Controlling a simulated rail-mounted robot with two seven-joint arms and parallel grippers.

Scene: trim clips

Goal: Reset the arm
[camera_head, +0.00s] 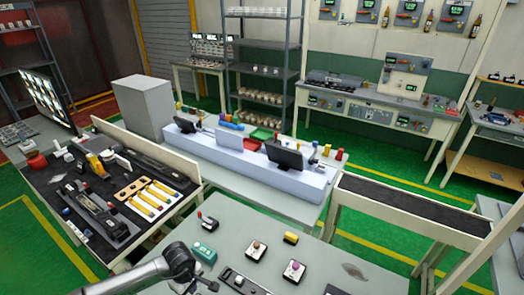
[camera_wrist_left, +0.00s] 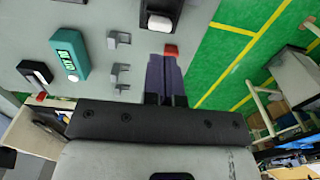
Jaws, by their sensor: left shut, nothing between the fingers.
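My left gripper (camera_head: 207,284) is at the bottom of the head view, low over the front of the grey table (camera_head: 330,262). In the left wrist view its dark fingers (camera_wrist_left: 165,80) are together with nothing between them. A small red piece (camera_wrist_left: 171,50) shows just past the fingertips; I cannot tell whether they touch it. Small grey clips (camera_wrist_left: 119,40) lie beside the fingers. A teal device with a display (camera_head: 204,252) sits close to the gripper and also shows in the left wrist view (camera_wrist_left: 68,55). My right gripper is not in view.
On the grey table are two button boxes, one nearer the back (camera_head: 256,250) and one nearer the front (camera_head: 293,270), a yellow piece (camera_head: 291,237) and a dark tray (camera_head: 240,282). A dark bench with tools (camera_head: 60,190) stands left, a conveyor (camera_head: 405,208) right.

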